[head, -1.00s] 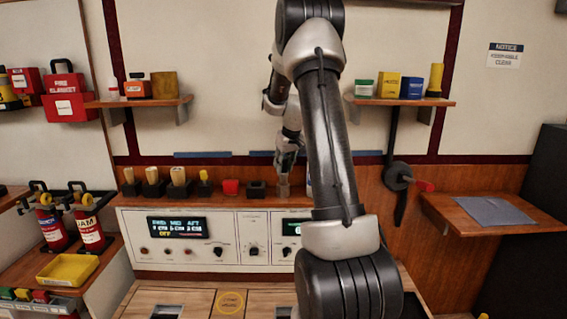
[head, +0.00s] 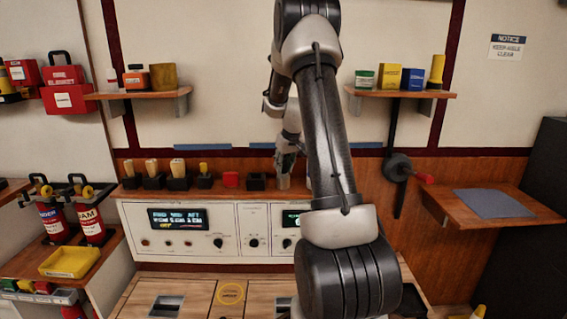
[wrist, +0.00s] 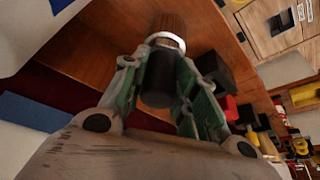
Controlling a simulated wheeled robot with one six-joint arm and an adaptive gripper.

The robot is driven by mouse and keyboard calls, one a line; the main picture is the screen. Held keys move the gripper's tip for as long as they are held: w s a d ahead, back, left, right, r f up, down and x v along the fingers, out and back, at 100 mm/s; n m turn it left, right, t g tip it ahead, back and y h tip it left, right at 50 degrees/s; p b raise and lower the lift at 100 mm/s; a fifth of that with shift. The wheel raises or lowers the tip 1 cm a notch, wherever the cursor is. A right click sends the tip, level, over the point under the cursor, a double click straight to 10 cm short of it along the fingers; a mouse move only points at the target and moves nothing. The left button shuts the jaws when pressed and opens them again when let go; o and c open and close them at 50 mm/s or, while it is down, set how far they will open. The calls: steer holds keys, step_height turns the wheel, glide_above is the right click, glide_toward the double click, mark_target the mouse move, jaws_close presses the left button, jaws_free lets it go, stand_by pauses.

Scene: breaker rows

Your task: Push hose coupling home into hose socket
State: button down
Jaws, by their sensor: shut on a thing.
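My gripper (wrist: 163,92) is shut on a dark cylinder, which I take for the hose coupling (wrist: 158,82). Its green-padded fingers lie on both sides of it. Beyond the dark part are a pale ring and a brown end. In the head view my gripper (head: 286,162) is low over the ledge on the back wall, with the grey-tan coupling end (head: 284,182) under it. A black block (head: 257,181) stands just left of it and also shows in the wrist view (wrist: 213,70). I cannot tell which part is the hose socket, or whether the coupling touches it.
Several black holders with wooden-handled pieces (head: 153,170) and a red block (head: 230,180) line the ledge to the left. A control panel (head: 180,240) is below. A red-handled lever (head: 423,178) and a side shelf (head: 490,206) are at the right. My arm hides the ledge's right part.

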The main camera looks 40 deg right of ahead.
steer(key=shift+f, duration=0.3)
steer(key=c, duration=1)
jaws_free()
steer(key=shift+r, duration=0.1)
steer(key=v, duration=1.1)
steer(key=shift+r, duration=0.4)
steer(key=shift+s, duration=0.1)
